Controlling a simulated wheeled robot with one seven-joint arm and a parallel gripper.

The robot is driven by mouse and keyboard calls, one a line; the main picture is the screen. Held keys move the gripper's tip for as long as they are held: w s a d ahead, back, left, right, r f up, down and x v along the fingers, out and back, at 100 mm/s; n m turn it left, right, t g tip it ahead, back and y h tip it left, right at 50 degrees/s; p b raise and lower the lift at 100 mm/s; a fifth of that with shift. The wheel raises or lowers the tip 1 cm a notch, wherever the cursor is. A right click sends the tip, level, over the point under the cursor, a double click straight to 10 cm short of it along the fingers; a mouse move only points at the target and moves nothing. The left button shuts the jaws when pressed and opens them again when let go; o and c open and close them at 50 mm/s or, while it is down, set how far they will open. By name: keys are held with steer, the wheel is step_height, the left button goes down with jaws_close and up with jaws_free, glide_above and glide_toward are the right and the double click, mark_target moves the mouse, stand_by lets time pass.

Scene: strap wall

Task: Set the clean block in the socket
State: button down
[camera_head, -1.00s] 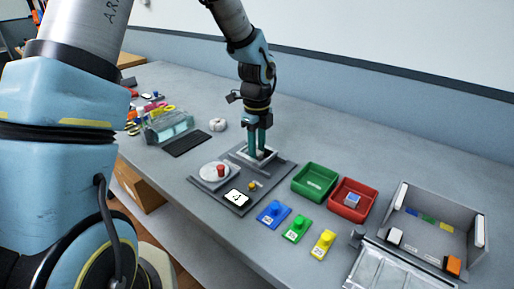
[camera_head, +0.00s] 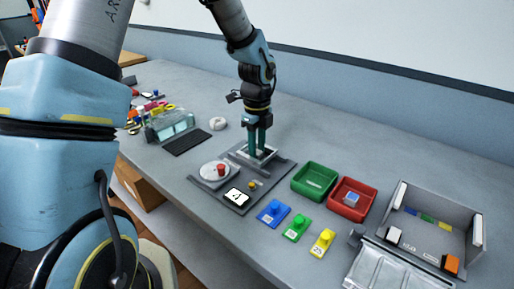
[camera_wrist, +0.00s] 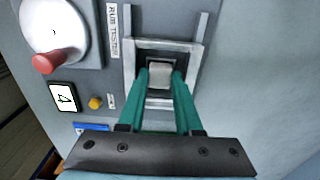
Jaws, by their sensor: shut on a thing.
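My gripper (camera_head: 257,151) points down over the grey tester plate on the bench, its green fingers shut on a pale grey block (camera_wrist: 160,74). In the wrist view the fingertips (camera_wrist: 160,80) hold the block at the dark square opening of the socket (camera_wrist: 182,50), inside a light grey frame. The fingers hide part of the block, and I cannot tell how deep it sits. The tester panel (camera_wrist: 111,75) carries a round disc with a red knob (camera_wrist: 48,62), a white display (camera_wrist: 62,97) and a yellow button (camera_wrist: 95,103).
Blue (camera_head: 272,214), green (camera_head: 296,229) and yellow (camera_head: 322,243) knobbed pieces stand in front. A green bin (camera_head: 296,183) and a red bin (camera_head: 335,201), with a blue-and-white block inside, are to the right. A grey open box (camera_head: 398,207) stands far right.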

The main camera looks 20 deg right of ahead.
steer(key=shift+f, duration=0.1)
steer(key=c, duration=0.5)
jaws_free()
steer(key=shift+c, duration=0.2)
steer(key=shift+o, duration=0.2)
step_height(320, 180, up, 6)
steer(key=p, duration=0.5)
steer(key=shift+p, duration=0.4)
steer(key=shift+c, duration=0.3)
steer(key=shift+r, duration=0.2)
steer(key=shift+c, duration=0.8)
steer(key=shift+r+p, duration=0.4)
steer(key=shift+p, duration=0.05)
steer(key=shift+c, duration=0.7)
step_height(320, 180, up, 5)
steer(key=p, duration=0.4)
steer(key=c, duration=0.6)
steer(key=shift+f, duration=0.1)
